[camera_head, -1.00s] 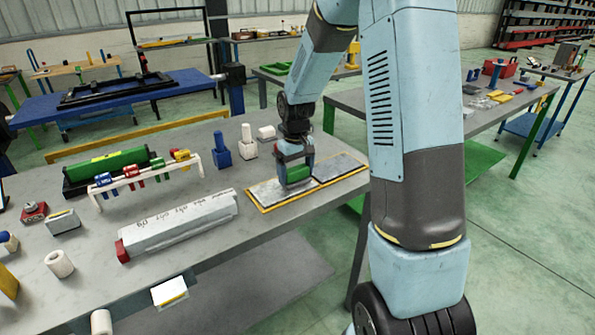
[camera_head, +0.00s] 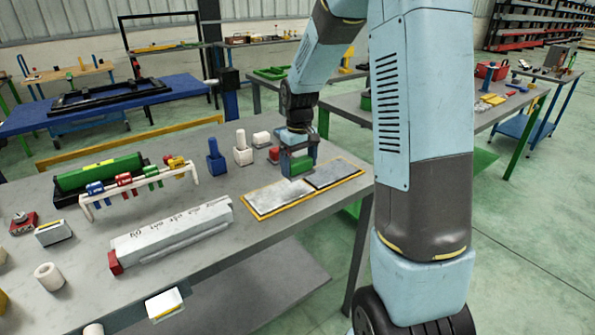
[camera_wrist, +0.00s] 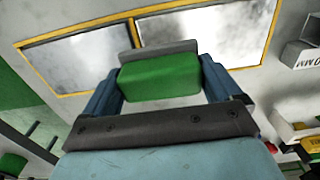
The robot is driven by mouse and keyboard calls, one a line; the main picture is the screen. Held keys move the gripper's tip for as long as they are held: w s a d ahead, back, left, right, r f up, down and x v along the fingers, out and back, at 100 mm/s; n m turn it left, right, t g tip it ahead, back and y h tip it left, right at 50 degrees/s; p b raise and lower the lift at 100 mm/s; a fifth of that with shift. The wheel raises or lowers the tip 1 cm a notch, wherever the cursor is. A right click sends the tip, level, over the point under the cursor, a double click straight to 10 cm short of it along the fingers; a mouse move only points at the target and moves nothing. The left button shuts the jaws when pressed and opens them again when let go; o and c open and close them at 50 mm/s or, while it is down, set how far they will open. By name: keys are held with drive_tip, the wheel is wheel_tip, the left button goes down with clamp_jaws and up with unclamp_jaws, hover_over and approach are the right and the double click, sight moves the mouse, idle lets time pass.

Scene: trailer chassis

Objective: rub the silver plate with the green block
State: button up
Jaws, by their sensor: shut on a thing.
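Two silver plates lie side by side in a thin yellow frame on the grey bench: a left plate (camera_head: 272,198) and a right plate (camera_head: 333,174). Both also show in the wrist view, a larger one (camera_wrist: 215,32) and a smaller one (camera_wrist: 78,62). My gripper (camera_head: 300,160) is shut on the green block (camera_wrist: 160,82), with a grey layer along the block's far edge in the wrist view. The block is at the far edge of the frame, near where the plates meet. I cannot tell whether it touches anything below.
A long pale bar with a red end (camera_head: 172,235) lies left of the frame. Behind it stands a white rack (camera_head: 140,182) with coloured clips. Blue (camera_head: 215,158) and white (camera_head: 243,152) upright pieces and a red piece (camera_head: 274,154) are left of my gripper.

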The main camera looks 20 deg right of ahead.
drive_tip(key=shift+r, duration=1.85)
drive_tip(key=shift+s, duration=0.1)
